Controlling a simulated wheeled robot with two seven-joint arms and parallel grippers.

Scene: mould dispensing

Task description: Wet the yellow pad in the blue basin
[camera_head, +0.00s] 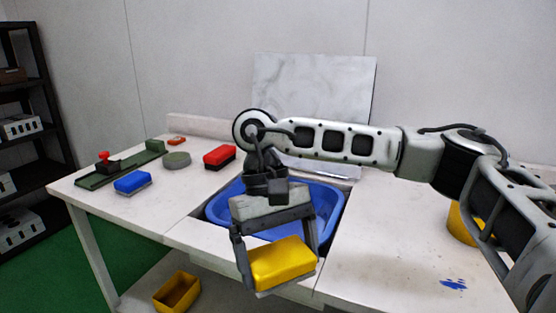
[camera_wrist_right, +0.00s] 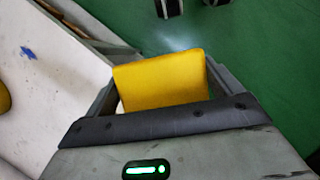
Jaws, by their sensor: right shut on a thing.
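The yellow pad (camera_head: 282,263) is held by my right gripper (camera_head: 278,262), which is shut on it with a finger at each side. It also shows in the right wrist view (camera_wrist_right: 161,80) between the fingers. In the head view the pad is in front of the blue basin (camera_head: 332,215), nearer the camera. The basin is set into an opening in the table, and my right gripper and wrist cover much of it. Whether it holds water cannot be seen. My left gripper is not in view.
On the table (camera_head: 390,265) at left are a blue pad (camera_head: 132,182), a red block (camera_head: 219,157), a round grey-green disc (camera_head: 176,160) and a green tray (camera_head: 100,180). A yellow container (camera_head: 463,225) stands at right, partly behind my arm. A yellow box (camera_head: 177,292) sits below the table.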

